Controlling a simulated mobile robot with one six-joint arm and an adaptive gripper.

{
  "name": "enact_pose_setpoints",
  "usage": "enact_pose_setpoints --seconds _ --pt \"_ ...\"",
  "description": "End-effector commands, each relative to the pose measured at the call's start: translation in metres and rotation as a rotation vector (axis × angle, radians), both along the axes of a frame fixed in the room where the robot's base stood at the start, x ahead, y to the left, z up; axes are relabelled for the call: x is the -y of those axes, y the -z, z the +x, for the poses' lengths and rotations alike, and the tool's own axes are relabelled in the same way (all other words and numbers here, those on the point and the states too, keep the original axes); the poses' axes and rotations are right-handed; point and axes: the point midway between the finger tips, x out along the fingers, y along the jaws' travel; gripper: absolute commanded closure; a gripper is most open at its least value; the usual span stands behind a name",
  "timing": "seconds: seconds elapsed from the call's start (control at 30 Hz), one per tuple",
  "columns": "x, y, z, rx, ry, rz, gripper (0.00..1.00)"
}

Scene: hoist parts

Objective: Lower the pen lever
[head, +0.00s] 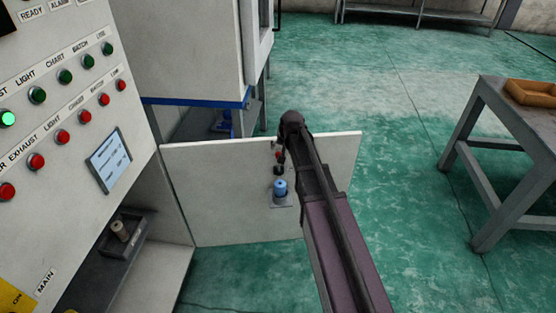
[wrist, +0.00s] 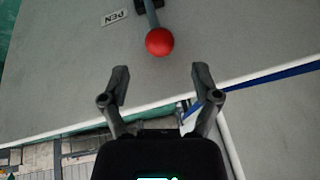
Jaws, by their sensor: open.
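The pen lever shows in the wrist view as a grey rod with a red ball knob (wrist: 160,41) on a grey panel, beside a PEN label (wrist: 115,18). The rod runs up from the knob to a dark mount at the top edge, partly cut off. My gripper (wrist: 161,70) is open and empty, its two fingers apart just below the knob in the picture, without visible contact. In the head view my arm reaches the pale open door (head: 225,185). A small red spot shows there by the arm's end; I cannot tell if it is the knob.
A control panel with green and red buttons and a small screen (head: 108,160) stands at left. A blue cylinder (head: 280,188) sits on a bracket on the door. A grey table with an orange tray (head: 532,92) stands at right. The green floor between is clear.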

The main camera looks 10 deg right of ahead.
Motion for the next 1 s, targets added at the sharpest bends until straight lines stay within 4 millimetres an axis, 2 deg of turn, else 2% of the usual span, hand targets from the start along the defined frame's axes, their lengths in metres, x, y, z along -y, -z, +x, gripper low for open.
enact_pose_setpoints --seconds 0.03,0.5,0.7,1.0 --pt "0.0 0.008 0.003 0.0 0.0 0.0 0.2" --pt "-0.003 0.043 0.019 0.0 0.001 0.0 0.2" --pt "-0.004 0.051 0.023 0.0 0.001 0.0 0.2" --pt "-0.004 0.053 0.025 0.0 0.001 0.0 0.2"
